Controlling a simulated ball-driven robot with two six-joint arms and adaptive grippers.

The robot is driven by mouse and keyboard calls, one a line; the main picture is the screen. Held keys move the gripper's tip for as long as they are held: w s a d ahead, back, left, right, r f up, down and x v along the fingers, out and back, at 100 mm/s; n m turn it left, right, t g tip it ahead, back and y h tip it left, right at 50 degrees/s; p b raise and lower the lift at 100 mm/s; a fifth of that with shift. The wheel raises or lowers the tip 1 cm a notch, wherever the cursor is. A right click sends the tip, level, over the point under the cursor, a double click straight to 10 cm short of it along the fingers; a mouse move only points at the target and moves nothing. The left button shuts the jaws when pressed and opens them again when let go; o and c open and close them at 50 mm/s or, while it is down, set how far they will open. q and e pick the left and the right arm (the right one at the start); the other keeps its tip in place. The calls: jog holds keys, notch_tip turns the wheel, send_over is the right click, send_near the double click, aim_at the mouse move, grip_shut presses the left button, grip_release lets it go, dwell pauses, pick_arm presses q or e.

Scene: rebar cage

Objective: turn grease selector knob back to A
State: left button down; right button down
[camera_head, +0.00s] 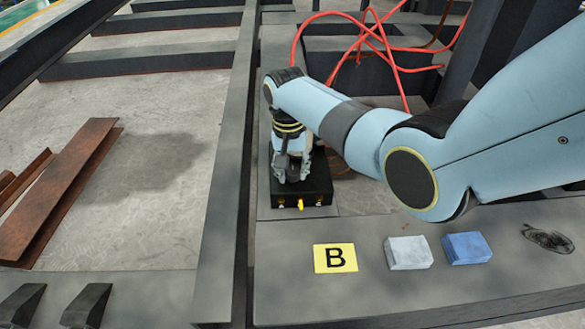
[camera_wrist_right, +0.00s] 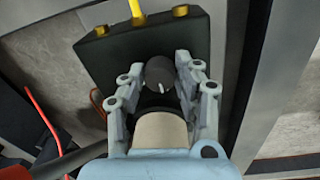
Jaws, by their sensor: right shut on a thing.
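The grease selector is a black box (camera_head: 318,187) with brass fittings on its front edge, standing on the grey steel ledge. In the right wrist view the box (camera_wrist_right: 115,60) carries a dark round knob (camera_wrist_right: 160,72) with a short white pointer mark. My right gripper (camera_wrist_right: 160,75) is over the box with its two fingers on either side of the knob, shut on it. In the head view the right gripper (camera_head: 292,172) points down onto the box and hides the knob. Any letters on the box cannot be read. My left gripper is not in view.
A yellow card marked B (camera_head: 335,258), a grey-white folded cloth (camera_head: 408,252) and a blue one (camera_head: 467,247) lie in front on the ledge. Red hoses (camera_head: 375,40) loop behind the box. Rusty steel angles (camera_head: 60,190) lie at the left.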

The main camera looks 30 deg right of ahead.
jog(key=shift+r+n+p, duration=0.1)
jog(key=shift+n+p, duration=0.2)
jog(key=shift+n, duration=0.1)
jog(key=n+p, duration=0.3)
jog(key=n, duration=0.3)
pick_arm(q)
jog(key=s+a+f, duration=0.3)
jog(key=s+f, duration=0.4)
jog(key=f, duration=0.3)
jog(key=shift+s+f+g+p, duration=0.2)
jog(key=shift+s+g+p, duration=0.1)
jog(key=shift+p, duration=0.1)
pick_arm(e)
jog(key=shift+n, duration=1)
jog(key=shift+s, duration=0.1)
jog(key=c, duration=0.9)
grip_release()
jog(key=shift+c, duration=0.2)
